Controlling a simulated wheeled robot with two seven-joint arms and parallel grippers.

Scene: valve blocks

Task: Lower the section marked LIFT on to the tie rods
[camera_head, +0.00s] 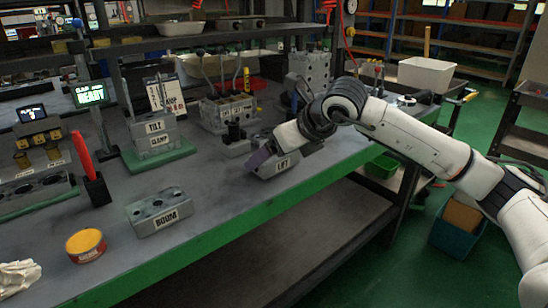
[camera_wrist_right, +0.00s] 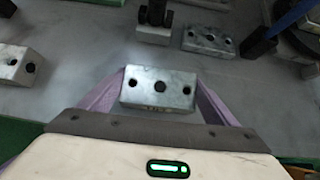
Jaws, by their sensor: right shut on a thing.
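The grey section marked LIFT (camera_head: 282,165) is at the right part of the bench near its front edge. My right gripper (camera_head: 264,157) is shut on it, with purple fingers at its two ends. In the right wrist view the section (camera_wrist_right: 158,88) sits between the fingers, holes facing the camera; whether it touches the bench I cannot tell. A stack of sections marked TILT (camera_head: 155,127) and CLAMP (camera_head: 160,141) stands on a green base (camera_head: 160,160) to the left. My left gripper is not in view.
A section marked BOOM (camera_head: 163,212) lies at the front of the bench, near a round tin (camera_head: 86,245) and a red-handled tool in a black holder (camera_head: 96,188). A block with a black cylinder (camera_head: 235,140) stands just behind LIFT. Bench between BOOM and LIFT is clear.

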